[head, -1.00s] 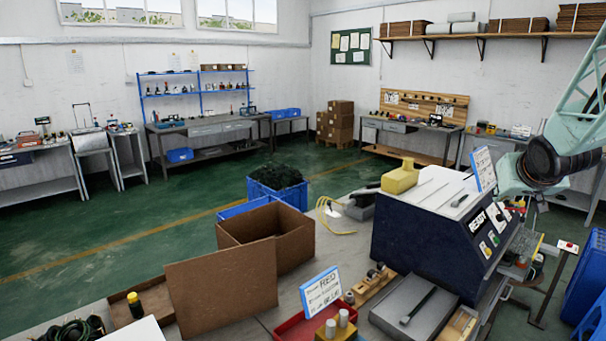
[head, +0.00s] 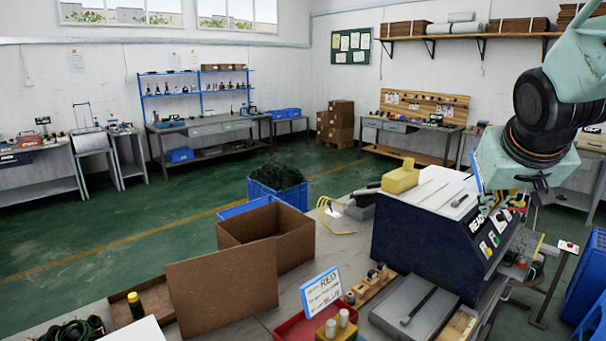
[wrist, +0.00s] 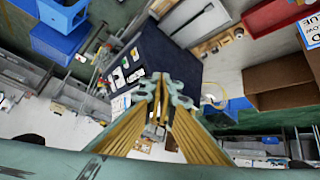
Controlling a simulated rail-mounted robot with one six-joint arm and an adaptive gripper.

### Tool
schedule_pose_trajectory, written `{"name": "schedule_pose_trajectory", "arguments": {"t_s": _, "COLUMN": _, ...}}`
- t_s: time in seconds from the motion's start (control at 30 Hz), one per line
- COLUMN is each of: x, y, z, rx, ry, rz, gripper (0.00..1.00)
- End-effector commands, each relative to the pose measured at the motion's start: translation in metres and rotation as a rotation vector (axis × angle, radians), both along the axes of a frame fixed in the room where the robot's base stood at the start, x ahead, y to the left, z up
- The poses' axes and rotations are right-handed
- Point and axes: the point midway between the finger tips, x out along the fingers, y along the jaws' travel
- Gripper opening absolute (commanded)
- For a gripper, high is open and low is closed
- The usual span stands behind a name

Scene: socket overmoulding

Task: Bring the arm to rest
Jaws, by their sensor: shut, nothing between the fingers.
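My arm (head: 541,112) hangs at the right side of the head view, over the right end of a dark blue machine (head: 412,235). Its fingers are not clear in the head view. My gripper (wrist: 165,80) shows in the middle of the wrist view with its two fingers together and nothing between them. In the wrist view the dark machine (wrist: 150,55) lies beyond the fingertips. The fingers appear apart from it, though the gap is hard to judge.
An open cardboard box (head: 262,240), a red tray (head: 292,328) and a grey tray (head: 410,318) stand on the bench by the machine. A blue sign stands beside the red tray. Blue bins (head: 588,275) stand at the right edge. Green floor is open at left.

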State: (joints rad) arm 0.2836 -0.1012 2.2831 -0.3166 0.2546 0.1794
Motion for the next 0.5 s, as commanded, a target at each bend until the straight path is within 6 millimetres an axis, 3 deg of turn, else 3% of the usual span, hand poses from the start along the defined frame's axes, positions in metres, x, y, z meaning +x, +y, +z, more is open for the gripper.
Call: {"name": "schedule_pose_trajectory", "arguments": {"t_s": 0.5, "x": -0.111, "y": 0.078, "z": 0.004, "rx": 0.053, "ry": 0.114, "rz": 0.043, "gripper": 0.0}}
